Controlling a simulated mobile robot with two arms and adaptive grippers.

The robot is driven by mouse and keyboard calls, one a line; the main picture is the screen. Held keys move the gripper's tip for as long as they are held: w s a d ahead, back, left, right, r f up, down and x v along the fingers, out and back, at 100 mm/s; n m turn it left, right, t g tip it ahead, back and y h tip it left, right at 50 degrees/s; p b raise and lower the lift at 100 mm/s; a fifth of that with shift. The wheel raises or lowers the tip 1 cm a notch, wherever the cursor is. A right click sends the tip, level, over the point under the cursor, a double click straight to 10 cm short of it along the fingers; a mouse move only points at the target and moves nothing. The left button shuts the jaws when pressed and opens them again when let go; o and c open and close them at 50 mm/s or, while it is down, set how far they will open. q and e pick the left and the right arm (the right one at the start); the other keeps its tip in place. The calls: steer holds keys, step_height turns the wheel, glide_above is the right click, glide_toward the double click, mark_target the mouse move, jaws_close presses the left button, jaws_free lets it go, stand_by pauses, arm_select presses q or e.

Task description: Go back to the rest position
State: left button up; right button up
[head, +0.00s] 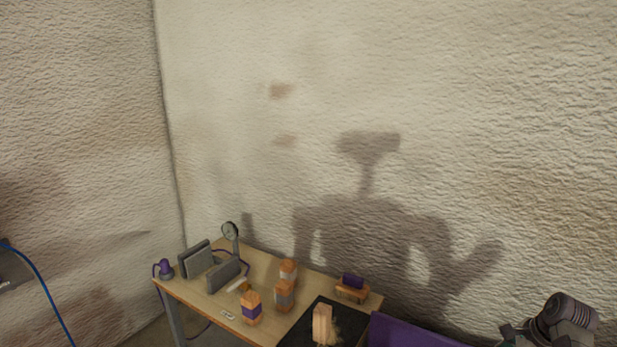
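Neither of my grippers shows in the head view. A dark grey jointed part, which looks like a link of my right arm, stands at the bottom right corner, and its end is out of frame. A wooden table (205,299) stands at the bottom, against the wall. A bare wooden piece (322,324) stands on a black mat (299,331).
Grey upright plates (195,259), a round dial gauge (230,231) and a small purple tool (165,268) sit at the table's left end. A purple panel (405,334) adjoins its right side. Rough plaster walls (450,90) close off the back and left.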

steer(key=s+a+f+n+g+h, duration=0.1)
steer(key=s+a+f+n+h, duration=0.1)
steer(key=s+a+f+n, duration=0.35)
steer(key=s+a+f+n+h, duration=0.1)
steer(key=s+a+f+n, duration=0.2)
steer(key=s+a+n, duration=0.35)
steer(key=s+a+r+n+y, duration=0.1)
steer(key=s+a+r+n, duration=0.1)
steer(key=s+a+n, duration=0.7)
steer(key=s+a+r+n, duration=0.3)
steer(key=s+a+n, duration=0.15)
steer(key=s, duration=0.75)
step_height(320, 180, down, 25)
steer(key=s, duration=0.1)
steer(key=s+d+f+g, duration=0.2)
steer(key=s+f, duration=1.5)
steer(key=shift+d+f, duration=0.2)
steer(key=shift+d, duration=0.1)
